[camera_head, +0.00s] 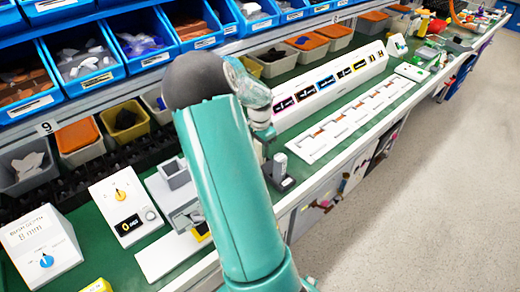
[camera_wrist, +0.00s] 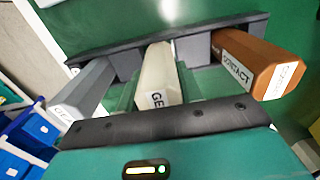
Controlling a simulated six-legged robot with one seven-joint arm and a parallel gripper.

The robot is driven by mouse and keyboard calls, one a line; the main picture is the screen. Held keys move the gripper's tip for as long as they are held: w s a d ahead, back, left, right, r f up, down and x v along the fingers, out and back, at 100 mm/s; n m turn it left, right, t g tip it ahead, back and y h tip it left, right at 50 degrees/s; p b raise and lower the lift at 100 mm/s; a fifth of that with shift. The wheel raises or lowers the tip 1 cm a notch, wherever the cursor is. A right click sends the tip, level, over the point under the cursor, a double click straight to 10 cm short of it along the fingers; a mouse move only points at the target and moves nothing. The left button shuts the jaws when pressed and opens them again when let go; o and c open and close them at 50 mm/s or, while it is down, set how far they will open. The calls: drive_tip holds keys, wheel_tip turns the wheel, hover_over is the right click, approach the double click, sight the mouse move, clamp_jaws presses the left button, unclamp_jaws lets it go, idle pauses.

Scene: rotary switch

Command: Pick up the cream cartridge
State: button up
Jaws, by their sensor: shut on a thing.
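The cream cartridge (camera_wrist: 158,75) is in the middle of the wrist view, between a grey cartridge (camera_wrist: 88,88) on the left and a brown cartridge (camera_wrist: 255,65) on the right. Lettering shows on its near end, partly cut off by my gripper's body. My gripper (camera_wrist: 160,88) is shut on the cream cartridge, with green finger parts on both sides of it. A dark rack bar (camera_wrist: 235,27) runs behind the cartridges. I cannot tell whether the cream cartridge is clear of the rack. In the head view my arm hides the gripper and this cartridge; a grey upright piece (camera_head: 279,168) shows beside the arm.
The green bench (camera_head: 95,262) carries a blue-knob box (camera_head: 42,246), a yellow-knob box (camera_head: 126,205), a long white slotted tray (camera_head: 345,122) and a labelled panel (camera_head: 330,85). Blue bins (camera_head: 85,62) line the back. Open floor (camera_head: 430,190) lies to the right.

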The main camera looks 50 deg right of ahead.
drive_tip(key=shift+r, duration=0.4)
wheel_tip(320, 180, up, 2)
drive_tip(key=shift+r, duration=0.15)
drive_tip(key=s+a+r, duration=0.9)
drive_tip(key=s, duration=0.1)
drive_tip(key=shift+a+r, duration=0.3)
drive_tip(key=shift+a, duration=0.05)
